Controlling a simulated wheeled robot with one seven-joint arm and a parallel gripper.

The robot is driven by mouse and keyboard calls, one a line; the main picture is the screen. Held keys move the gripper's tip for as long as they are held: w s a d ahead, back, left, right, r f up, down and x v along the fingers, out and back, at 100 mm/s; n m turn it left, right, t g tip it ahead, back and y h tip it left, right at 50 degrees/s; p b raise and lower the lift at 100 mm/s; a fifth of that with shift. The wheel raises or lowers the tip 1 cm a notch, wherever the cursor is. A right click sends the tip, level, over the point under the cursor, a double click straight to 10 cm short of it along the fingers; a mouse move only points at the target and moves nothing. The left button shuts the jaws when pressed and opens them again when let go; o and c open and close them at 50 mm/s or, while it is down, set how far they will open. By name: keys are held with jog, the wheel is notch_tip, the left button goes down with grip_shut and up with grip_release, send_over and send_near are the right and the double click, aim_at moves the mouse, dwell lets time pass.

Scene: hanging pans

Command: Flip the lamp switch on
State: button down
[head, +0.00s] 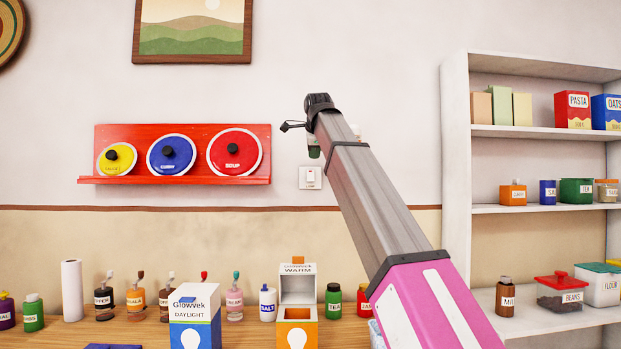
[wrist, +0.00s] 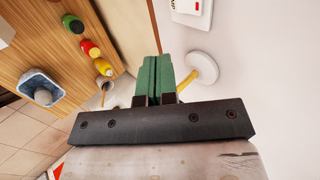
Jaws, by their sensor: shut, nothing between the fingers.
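A white wall switch (head: 311,177) is on the wall to the right of the red rack, in the head view. My gripper shows partly past the end of my arm; its green fingers (head: 314,152) appear just above the switch in the picture. I cannot tell whether they touch the wall. In the wrist view the green fingers (wrist: 154,78) are shut together with nothing between them. A white plate with red marks (wrist: 190,7) is cut off at the top there; I cannot tell if it is the switch. No lamp is clearly visible.
A red rack (head: 190,183) with three lids hangs left. Bulb boxes (head: 194,325) and several bottles stand on the wooden counter (head: 250,338). A white shelf (head: 455,160) stands right. A white disc with a yellow stem (wrist: 203,68) is beside my fingers.

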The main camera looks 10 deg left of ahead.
jog(key=shift+f, duration=0.1)
send_near(311, 181)
jog(key=x, duration=0.6)
jog(key=shift+s+f, duration=0.35)
jog(key=shift+f, duration=0.05)
jog(key=shift+w+a+f, duration=0.1)
jog(key=shift+w, duration=0.45)
jog(key=shift+w+f, duration=0.1)
jog(key=shift+w, duration=0.15)
